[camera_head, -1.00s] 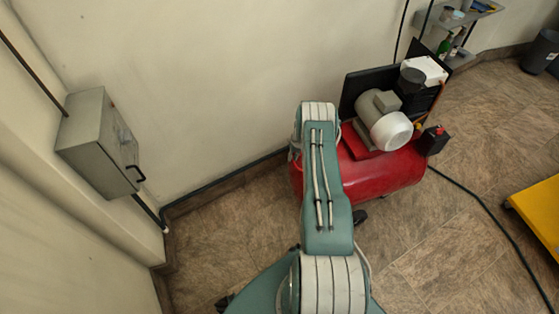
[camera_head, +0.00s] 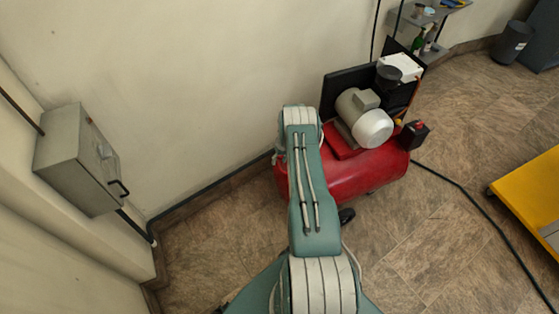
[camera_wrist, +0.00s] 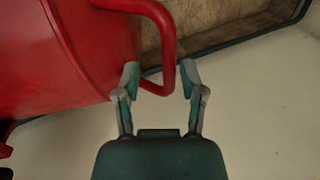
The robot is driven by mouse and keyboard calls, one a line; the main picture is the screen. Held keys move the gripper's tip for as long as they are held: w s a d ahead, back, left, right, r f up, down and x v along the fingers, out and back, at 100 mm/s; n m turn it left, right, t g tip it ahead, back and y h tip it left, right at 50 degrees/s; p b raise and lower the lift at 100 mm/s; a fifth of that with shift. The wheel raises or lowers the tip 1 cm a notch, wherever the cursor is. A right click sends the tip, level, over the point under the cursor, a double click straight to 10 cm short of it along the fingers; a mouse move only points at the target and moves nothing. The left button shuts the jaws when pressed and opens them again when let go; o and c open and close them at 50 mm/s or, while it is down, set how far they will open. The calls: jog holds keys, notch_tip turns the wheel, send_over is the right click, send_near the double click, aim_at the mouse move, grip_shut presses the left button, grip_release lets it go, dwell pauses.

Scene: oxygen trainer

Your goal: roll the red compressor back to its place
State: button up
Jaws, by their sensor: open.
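The red compressor (camera_head: 365,172) stands on the tiled floor near the wall in the head view. A grey-white motor (camera_head: 365,118) sits on top of its tank. My arm covers the tank's left end there, and my gripper is hidden in that view. In the wrist view the red tank (camera_wrist: 60,65) fills the upper left, and a red tubular handle (camera_wrist: 168,42) curves out from it. My gripper (camera_wrist: 160,80) is open. The bend of the handle shows between its fingertips; I cannot tell whether they touch it.
A grey wall box (camera_head: 78,160) with a handle hangs at left. A yellow platform (camera_head: 530,205) stands at right, and a black cable (camera_head: 480,210) crosses the floor. A shelf (camera_head: 435,15) with bottles and a dark bin (camera_head: 512,42) are at the back. The floor between compressor and platform is mostly clear.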

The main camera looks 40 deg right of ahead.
jog(key=v, duration=1.1)
jog(key=shift+d+r, duration=0.2)
jog(key=shift+r, duration=0.15)
